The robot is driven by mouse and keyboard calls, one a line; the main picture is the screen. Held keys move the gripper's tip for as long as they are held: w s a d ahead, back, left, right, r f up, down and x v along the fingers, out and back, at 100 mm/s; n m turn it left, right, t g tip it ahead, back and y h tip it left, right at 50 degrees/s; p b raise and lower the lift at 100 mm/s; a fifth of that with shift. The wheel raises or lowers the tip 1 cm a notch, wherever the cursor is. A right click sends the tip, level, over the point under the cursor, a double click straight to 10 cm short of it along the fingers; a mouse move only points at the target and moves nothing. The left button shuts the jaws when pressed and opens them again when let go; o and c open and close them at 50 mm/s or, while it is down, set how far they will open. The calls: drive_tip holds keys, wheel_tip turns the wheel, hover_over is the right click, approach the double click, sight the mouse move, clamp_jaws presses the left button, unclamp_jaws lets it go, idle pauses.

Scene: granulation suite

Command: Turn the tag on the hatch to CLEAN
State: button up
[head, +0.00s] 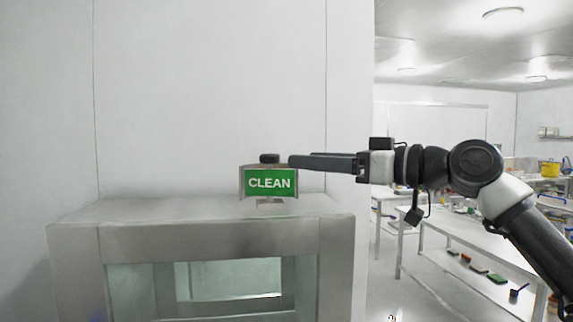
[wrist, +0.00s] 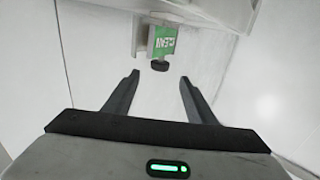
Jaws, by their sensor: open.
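The tag (head: 270,182) stands on top of the hatch (head: 205,238) and shows a green face reading CLEAN towards the head camera. A dark round knob (head: 269,158) sits at its top. In the wrist view the tag (wrist: 163,42) shows its green face at the top middle, with the dark knob (wrist: 160,66) below it. My gripper (head: 290,161) comes in from the right, level with the knob, its fingertips near the tag's right edge. In the wrist view my gripper (wrist: 160,76) is open, with nothing between its fingers; the knob lies just beyond the fingertips.
The hatch has a metal frame and a glazed front. A pale wall (head: 210,90) stands behind it. At right, a white bench (head: 465,240) and shelves with small items stand farther back. The air above and left of the tag is clear.

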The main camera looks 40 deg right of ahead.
drive_tip(key=v, duration=0.7)
drive_tip(key=shift+b, duration=0.3)
